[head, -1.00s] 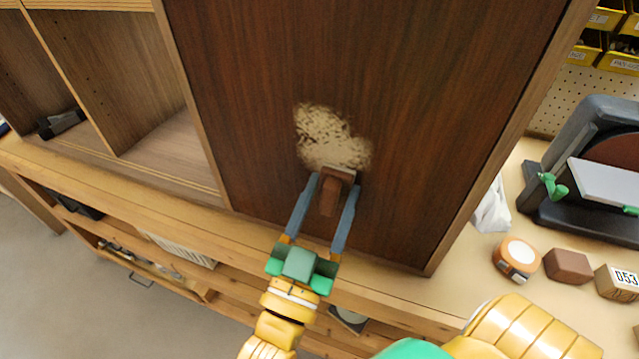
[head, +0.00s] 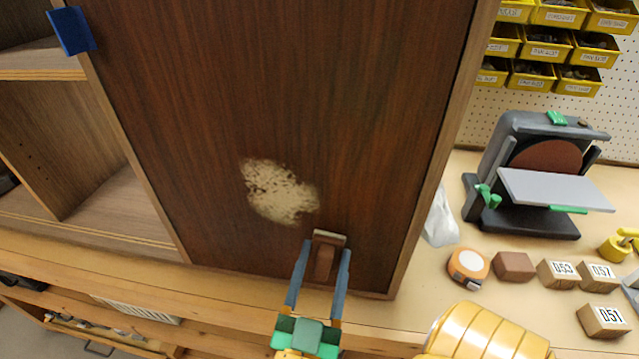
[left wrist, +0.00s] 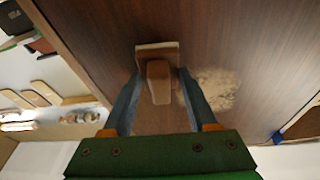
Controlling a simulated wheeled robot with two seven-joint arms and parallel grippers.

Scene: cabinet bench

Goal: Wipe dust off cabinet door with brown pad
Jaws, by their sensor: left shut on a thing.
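The cabinet door (head: 200,80) is dark brown wood and stands upright. A pale tan dust patch (head: 280,192) lies on its lower middle; it also shows in the left wrist view (left wrist: 212,90). My left gripper (head: 322,258) is shut on the brown pad (head: 325,262), holding it by its block-like handle. The pad is just below and right of the dust in the head view, at or very near the door; I cannot tell if it touches. In the left wrist view the pad (left wrist: 158,82) sits beside the dust. My right gripper is not in view.
A blue piece (head: 71,30) is on the door's upper left edge. Open shelves (head: 90,150) lie left. On the bench at right are a tape measure (head: 468,266), a brown block (head: 514,267), numbered blocks (head: 563,274) and a disc sander (head: 545,170). Yellow bins (head: 548,45) hang behind.

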